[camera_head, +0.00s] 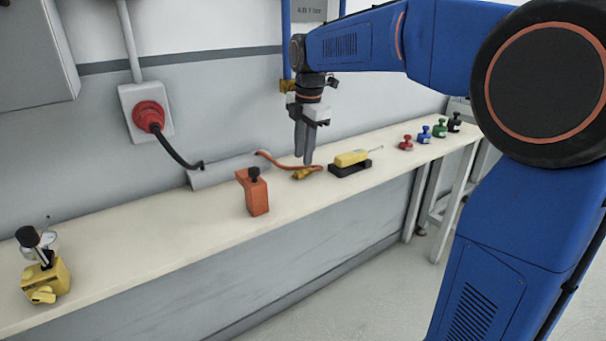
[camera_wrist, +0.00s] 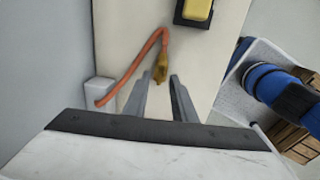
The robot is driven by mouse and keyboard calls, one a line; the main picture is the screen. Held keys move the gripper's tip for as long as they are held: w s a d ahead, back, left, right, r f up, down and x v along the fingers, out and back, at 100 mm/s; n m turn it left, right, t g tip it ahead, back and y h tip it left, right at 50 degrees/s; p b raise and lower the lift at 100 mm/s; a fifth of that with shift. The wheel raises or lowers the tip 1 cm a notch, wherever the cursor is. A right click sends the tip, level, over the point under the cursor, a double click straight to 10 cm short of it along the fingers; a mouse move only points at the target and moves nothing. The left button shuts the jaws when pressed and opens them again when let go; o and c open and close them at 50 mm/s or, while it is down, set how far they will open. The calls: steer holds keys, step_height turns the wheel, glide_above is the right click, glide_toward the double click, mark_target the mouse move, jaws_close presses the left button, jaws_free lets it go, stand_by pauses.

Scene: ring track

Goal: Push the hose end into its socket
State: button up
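The orange hose (camera_head: 283,163) comes out near a grey box on the bench and ends in a brass-coloured hose end (camera_head: 303,174) lying on the bench top. In the wrist view the hose (camera_wrist: 133,66) bends over and its brass end (camera_wrist: 161,68) points back toward my gripper. My gripper (camera_head: 304,160) points down just above the hose end. In the wrist view my gripper (camera_wrist: 161,76) has its two fingers apart, with the hose end around the gap at their tips. Contact cannot be told. I cannot clearly identify the socket; a brass fitting (camera_head: 287,85) shows on a blue pipe behind my wrist.
A yellow tool on a black base (camera_head: 349,162) lies right of the hose end. An orange block with a black knob (camera_head: 254,190) stands left, nearer the front edge. Several small coloured knobbed pieces (camera_head: 424,134) stand farther right. A yellow gauge device (camera_head: 44,272) stands far left.

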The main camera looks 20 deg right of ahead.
mark_target(303, 170)
steer(key=shift+w+f, duration=0.2)
steer(key=shift+f, duration=2.35)
jaws_close()
step_height(303, 170, up, 18)
